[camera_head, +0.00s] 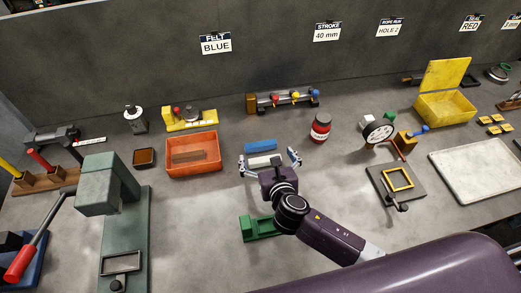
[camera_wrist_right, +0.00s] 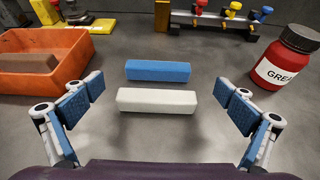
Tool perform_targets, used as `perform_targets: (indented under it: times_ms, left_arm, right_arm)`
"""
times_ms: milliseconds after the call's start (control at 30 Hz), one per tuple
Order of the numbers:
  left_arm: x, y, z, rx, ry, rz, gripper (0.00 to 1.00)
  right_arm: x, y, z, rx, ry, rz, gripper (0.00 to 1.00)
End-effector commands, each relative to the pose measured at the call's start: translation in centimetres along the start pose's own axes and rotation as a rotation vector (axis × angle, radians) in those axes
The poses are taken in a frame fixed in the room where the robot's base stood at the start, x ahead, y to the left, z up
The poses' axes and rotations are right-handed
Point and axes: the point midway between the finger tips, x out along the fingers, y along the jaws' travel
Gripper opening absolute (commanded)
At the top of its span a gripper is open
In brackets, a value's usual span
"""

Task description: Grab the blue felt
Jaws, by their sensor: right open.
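The blue felt (camera_head: 260,146) is a long blue block lying flat on the grey bench. It also shows in the right wrist view (camera_wrist_right: 158,70), whole and unobstructed. A white block (camera_wrist_right: 157,101) of similar shape lies parallel to it on the near side, with a narrow gap between them. My right gripper (camera_head: 269,160) is open and empty, its blue-padded fingers spread wide to either side. In the right wrist view the gripper (camera_wrist_right: 161,108) has its fingertips beside the white block's ends, and the blue felt is just beyond them. My left gripper is not in view.
An orange bin (camera_head: 193,155) holding a brown block stands left of the felt. A red grease jar (camera_head: 320,128) stands to the right. A rack with coloured knobs (camera_head: 283,101) is behind. A green fixture (camera_head: 259,228) is nearer. A wall sign (camera_head: 216,44) reads FELT BLUE.

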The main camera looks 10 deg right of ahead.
Motion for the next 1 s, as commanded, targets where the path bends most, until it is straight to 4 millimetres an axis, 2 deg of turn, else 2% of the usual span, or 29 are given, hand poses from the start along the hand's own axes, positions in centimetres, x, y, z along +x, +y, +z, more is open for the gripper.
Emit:
perform_targets:
  times_ms: [200, 433, 733, 1000]
  left_arm:
    - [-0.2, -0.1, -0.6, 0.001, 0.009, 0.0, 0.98]
    - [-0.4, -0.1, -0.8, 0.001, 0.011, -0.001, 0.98]
    - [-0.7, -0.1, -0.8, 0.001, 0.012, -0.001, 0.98]
    - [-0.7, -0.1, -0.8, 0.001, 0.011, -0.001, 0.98]
  right_arm:
    - [2.0, 0.0, 0.1, 0.0, -0.002, -0.001, 0.99]
    - [3.3, 0.1, 0.1, 0.0, -0.001, -0.001, 0.99]
    - [6.8, 0.3, 0.1, 0.001, -0.001, -0.001, 0.99]
    - [7.7, 0.3, 0.0, 0.0, 0.0, 0.0, 0.99]
